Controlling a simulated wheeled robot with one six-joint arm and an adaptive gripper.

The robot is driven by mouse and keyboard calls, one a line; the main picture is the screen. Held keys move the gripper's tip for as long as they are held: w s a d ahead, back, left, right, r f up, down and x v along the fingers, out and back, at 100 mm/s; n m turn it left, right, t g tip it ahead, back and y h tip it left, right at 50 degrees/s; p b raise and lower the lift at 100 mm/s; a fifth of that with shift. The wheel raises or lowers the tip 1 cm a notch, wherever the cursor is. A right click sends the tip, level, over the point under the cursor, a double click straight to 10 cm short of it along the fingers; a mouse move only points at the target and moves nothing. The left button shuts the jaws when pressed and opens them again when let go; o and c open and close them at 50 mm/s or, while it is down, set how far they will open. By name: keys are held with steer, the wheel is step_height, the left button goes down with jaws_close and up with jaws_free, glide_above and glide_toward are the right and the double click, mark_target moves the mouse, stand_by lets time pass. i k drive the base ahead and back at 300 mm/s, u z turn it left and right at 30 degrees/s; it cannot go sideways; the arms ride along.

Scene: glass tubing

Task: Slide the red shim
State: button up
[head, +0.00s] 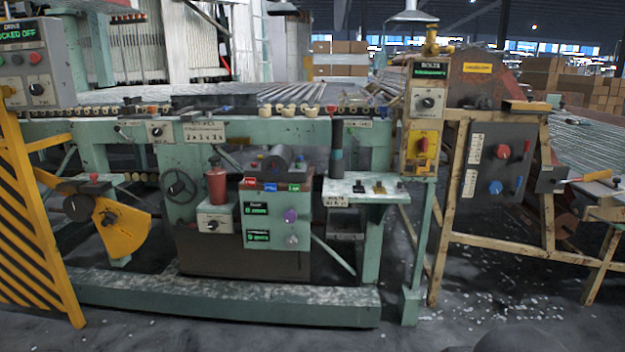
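A small red block (248,182) that looks like the red shim sits at the left end of a row on top of the green control box. A blue block (270,187) and a green block (294,188) sit to its right in the same row. Pale markings on them are too small to read. A dark grey roller (281,158) lies just behind the row. My gripper is not in view. A dark rounded shape at the bottom right edge may be part of my own body.
A red cylinder (216,186) stands left. A small white-topped shelf (365,188) with switches juts out right. A green floor beam (220,300) runs in front. Yellow striped guard (35,220) stands far left.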

mark_target(249, 181)
steer(key=k, duration=0.3)
steer(key=z, duration=0.65)
steer(key=i, duration=0.75)
steer(key=u, duration=0.75)
steer(key=i, duration=0.5)
steer(key=u, duration=0.5)
